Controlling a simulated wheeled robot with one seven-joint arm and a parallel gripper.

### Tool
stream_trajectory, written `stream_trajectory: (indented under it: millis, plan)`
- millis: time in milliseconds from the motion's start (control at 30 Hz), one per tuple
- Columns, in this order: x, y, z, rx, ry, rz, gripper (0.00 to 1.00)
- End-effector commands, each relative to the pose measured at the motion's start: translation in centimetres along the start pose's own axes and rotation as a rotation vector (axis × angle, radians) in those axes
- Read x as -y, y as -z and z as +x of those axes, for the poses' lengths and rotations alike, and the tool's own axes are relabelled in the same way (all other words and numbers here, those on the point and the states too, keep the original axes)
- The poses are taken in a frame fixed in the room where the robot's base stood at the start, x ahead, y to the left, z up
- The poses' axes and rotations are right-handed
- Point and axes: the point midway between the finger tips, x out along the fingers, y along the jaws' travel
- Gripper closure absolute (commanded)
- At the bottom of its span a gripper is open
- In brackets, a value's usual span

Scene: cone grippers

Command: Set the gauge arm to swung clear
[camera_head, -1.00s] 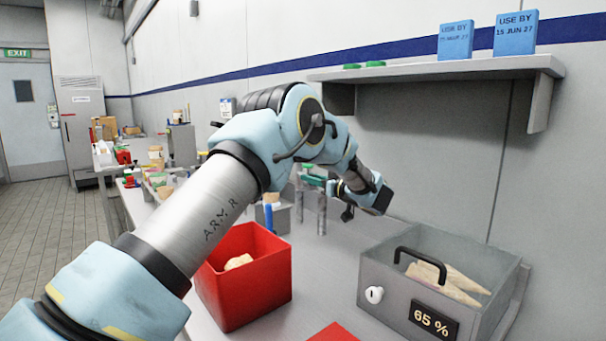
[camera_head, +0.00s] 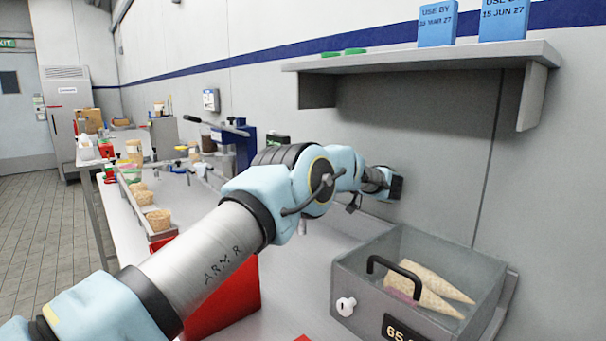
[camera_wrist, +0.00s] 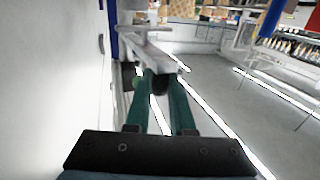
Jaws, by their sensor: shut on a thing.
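In the wrist view my gripper (camera_wrist: 160,78) has its two green fingers shut around a small dark round piece (camera_wrist: 161,84). This piece appears to be the knob of the gauge arm, whose grey bar (camera_wrist: 158,54) runs just beyond the fingertips. The gauge arm's pivot and setting cannot be made out.
A clear-walled grey box (camera_head: 352,268) with cones stands at the right front, by a red bin (camera_head: 232,300). A shelf (camera_head: 420,57) with blue boxes hangs above. A blue device with a dark lever (camera_head: 232,130) stands behind my arm. The wall is close to my wrist.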

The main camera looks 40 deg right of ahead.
Motion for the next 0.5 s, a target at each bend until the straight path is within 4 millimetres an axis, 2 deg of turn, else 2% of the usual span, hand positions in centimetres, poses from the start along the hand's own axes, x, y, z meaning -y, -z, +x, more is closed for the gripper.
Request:
stream_trajectory:
  millis: [267,300,500]
  plan:
    - [0.02,0.2,0.27,-0.003,0.003,-0.003,1.0]
    - [0.02,0.2,0.28,-0.004,0.003,-0.003,0.77]
    - [0.01,0.13,0.2,-0.002,0.002,-0.002,0.55]
